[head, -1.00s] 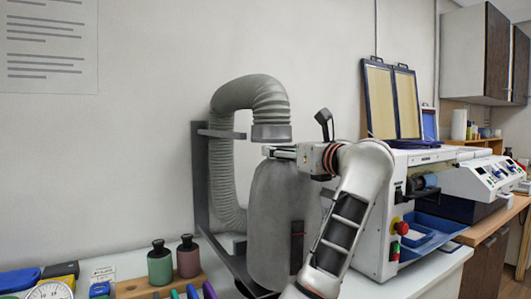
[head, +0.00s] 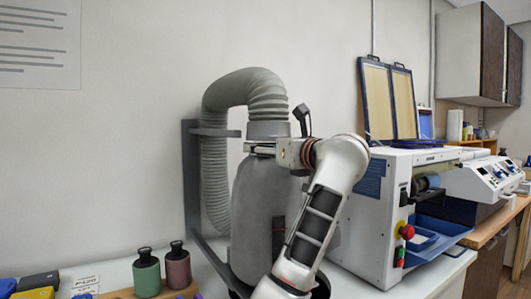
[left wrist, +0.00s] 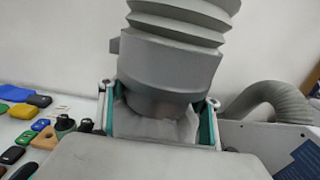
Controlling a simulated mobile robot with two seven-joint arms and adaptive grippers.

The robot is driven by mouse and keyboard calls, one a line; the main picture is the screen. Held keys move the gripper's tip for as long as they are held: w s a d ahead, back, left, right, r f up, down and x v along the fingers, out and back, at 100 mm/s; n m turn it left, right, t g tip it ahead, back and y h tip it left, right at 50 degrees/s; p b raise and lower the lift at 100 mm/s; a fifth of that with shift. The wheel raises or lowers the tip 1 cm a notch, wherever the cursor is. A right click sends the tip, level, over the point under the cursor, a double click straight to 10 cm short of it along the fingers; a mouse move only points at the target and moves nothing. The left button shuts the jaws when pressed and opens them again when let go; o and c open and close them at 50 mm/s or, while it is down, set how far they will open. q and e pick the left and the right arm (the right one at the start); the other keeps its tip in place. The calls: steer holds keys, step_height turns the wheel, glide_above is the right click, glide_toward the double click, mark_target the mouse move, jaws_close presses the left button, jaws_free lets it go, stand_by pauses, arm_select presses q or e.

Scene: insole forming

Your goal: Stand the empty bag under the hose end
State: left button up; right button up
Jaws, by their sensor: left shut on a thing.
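The empty bag (head: 262,210) is grey and hangs upright in front of the metal stand. My left gripper (head: 262,149) is shut on the bag's top edge. The grey ribbed hose (head: 245,92) bends over and points down, with its collar (head: 267,130) directly above the bag's top. In the left wrist view the hose collar (left wrist: 168,75) reaches down to the bag's open mouth (left wrist: 140,126), between my teal-padded fingers. Its lower rim seems to overlap the mouth; whether it touches is unclear. The bag's bottom is partly hidden behind my arm. My right gripper is out of view.
A metal stand (head: 190,170) carries the hose at its left. A white machine (head: 372,215) with a red button stands close on the right. Two bottles (head: 147,275) and small coloured items stand at the lower left.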

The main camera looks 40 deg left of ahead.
arm_select(q)
steer(key=shift+d+f, duration=0.2)
steer(key=shift+d, duration=0.1)
steer(key=shift+a, duration=0.1)
steer(key=o, duration=2)
steer(key=shift+f, duration=0.15)
steer(key=shift+s+d, duration=0.1)
steer(key=shift+d, duration=0.25)
steer(key=p+v, duration=0.1)
steer(key=v, duration=1)
steer(key=shift+s+d, duration=0.1)
steer(key=shift+s, duration=0.05)
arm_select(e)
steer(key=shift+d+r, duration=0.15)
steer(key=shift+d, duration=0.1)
arm_select(q)
steer(key=shift+d, duration=0.1)
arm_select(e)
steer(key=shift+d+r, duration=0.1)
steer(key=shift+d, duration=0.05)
